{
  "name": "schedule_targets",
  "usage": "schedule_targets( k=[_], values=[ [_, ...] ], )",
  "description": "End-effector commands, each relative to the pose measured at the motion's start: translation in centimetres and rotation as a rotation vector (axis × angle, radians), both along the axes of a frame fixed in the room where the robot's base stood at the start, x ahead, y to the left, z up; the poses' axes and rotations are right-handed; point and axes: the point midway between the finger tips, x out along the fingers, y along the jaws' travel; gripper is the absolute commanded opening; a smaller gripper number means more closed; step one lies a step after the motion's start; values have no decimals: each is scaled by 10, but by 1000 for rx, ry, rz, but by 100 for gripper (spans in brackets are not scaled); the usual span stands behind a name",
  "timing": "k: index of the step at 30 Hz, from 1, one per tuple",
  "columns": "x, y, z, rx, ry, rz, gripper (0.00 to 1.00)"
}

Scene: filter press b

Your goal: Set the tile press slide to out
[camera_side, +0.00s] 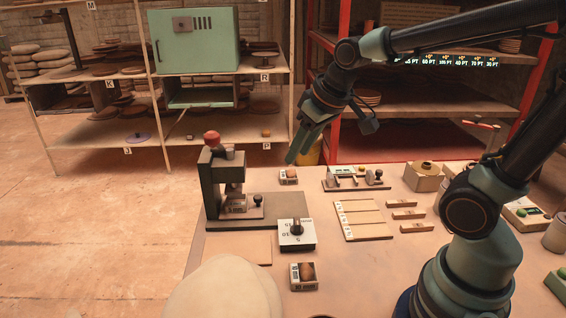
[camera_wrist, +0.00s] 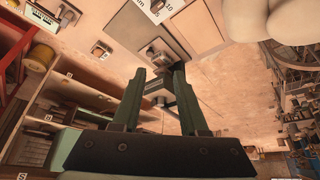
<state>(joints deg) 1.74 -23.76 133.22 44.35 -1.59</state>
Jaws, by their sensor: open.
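The tile press (camera_side: 209,190) is a dark green frame with a red knob on top, standing on a dark base plate at the table's left side. Its slide (camera_side: 243,212) is a low pale plate with a small black knob (camera_side: 258,200) at its right end, outside the frame. I cannot tell how far out the slide sits. My gripper (camera_side: 297,159) is open and empty, raised above and to the right of the press, not touching it. In the wrist view its fingers (camera_wrist: 160,72) point toward the press (camera_wrist: 158,87), which shows partly hidden between them.
A timer-like dial box (camera_side: 296,236) stands just right of the press base. A small box (camera_side: 289,176) lies behind it and another (camera_side: 304,275) in front. A rack with black knobs (camera_side: 355,181) and a pale panel (camera_side: 362,219) lie further right. Shelves stand behind.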

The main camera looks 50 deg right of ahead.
Motion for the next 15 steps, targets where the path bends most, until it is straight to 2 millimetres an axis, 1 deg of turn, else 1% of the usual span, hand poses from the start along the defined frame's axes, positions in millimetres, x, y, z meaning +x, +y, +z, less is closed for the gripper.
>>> schedule_targets(
  k=[1,3,5,9,12,15],
  values=[
    [13,-3,-8,-2,16,-2,43],
    [30,-7,-16,-5,25,-3,43],
    [44,-10,-25,-8,33,-4,43],
    [75,-19,-50,-12,50,-8,43],
    [92,-24,-67,-15,58,-7,43],
    [103,-28,-81,-17,65,-8,43]
  ],
)
